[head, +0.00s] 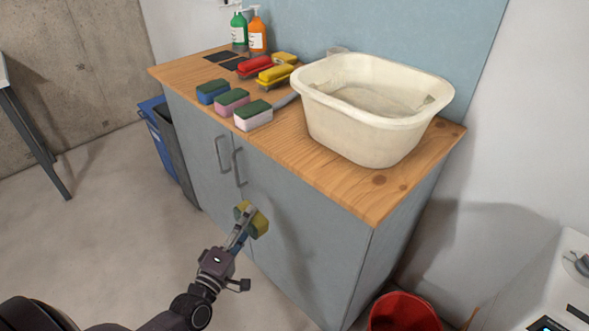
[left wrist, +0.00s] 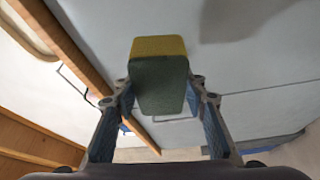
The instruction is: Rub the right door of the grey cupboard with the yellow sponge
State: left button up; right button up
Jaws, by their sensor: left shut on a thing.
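The yellow sponge (head: 259,224) has a dark green scouring side. It is in my left gripper (head: 243,220), in front of the right door (head: 310,240) of the grey cupboard, below and right of the door handles. In the left wrist view the sponge (left wrist: 159,47) sits between the fingers of the left gripper (left wrist: 160,92), its green side towards the camera and its yellow part facing the grey surface. The sponge is at or very close to the door; I cannot tell whether it touches. My right gripper is not in view.
On the wooden top (head: 340,185) stand a cream basin (head: 375,135), several other sponges (head: 232,100), brushes (head: 274,75) and two pump bottles (head: 257,37). A red bucket (head: 405,312) stands at the cupboard's right, a blue bin (head: 158,130) at its left. Floor in front is clear.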

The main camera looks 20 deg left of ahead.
aim_at(278, 195)
pick_arm(q)
jog(key=shift+w+d+b, duration=0.15)
jog(key=shift+w+d, duration=0.2)
jog(key=shift+w, duration=0.45)
jog(key=shift+w+d+b, duration=0.15)
jog(key=shift+w+d, duration=0.15)
jog(key=shift+w, duration=0.45)
jog(key=shift+s, duration=0.15)
jog(key=shift+w+d+b, duration=0.15)
jog(key=shift+w+d, duration=0.2)
jog(key=shift+w, duration=0.5)
jog(key=shift+w+d+b, duration=0.1)
jog(key=shift+w+d, duration=0.2)
jog(key=shift+w, duration=0.6)
jog(key=shift+w+d+b, duration=0.15)
jog(key=shift+w+d, duration=0.2)
jog(key=shift+w, duration=0.65)
jog(key=shift+a, duration=0.25)
